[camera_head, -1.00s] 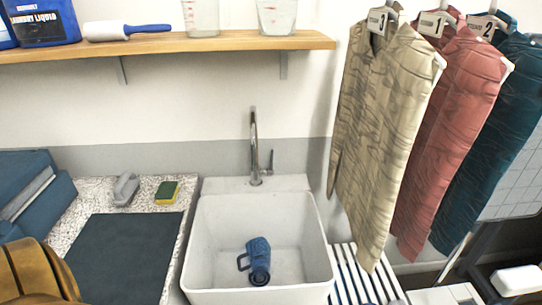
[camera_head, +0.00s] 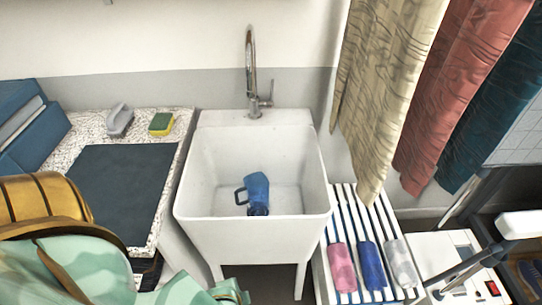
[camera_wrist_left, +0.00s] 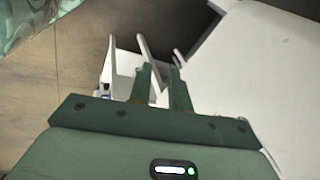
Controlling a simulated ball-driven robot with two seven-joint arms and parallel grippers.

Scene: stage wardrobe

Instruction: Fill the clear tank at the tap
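The clear tank (camera_head: 401,263) lies at the right end of a row on the striped slatted stand, beside a blue tank (camera_head: 371,265) and a pink tank (camera_head: 342,267). The metal tap (camera_head: 251,75) rises at the back of the white sink (camera_head: 256,227). A blue jug (camera_head: 257,190) with a dark handle lies in the basin. My left gripper (camera_wrist_left: 160,70) shows only in the wrist view, its dark green fingers apart with nothing between them. My right gripper is in neither view.
A counter with a dark mat (camera_head: 125,190), grey brush (camera_head: 120,119) and sponge (camera_head: 161,124) is on the left. Mustard (camera_head: 45,200) and mint patterned (camera_head: 85,270) items fill the lower left.

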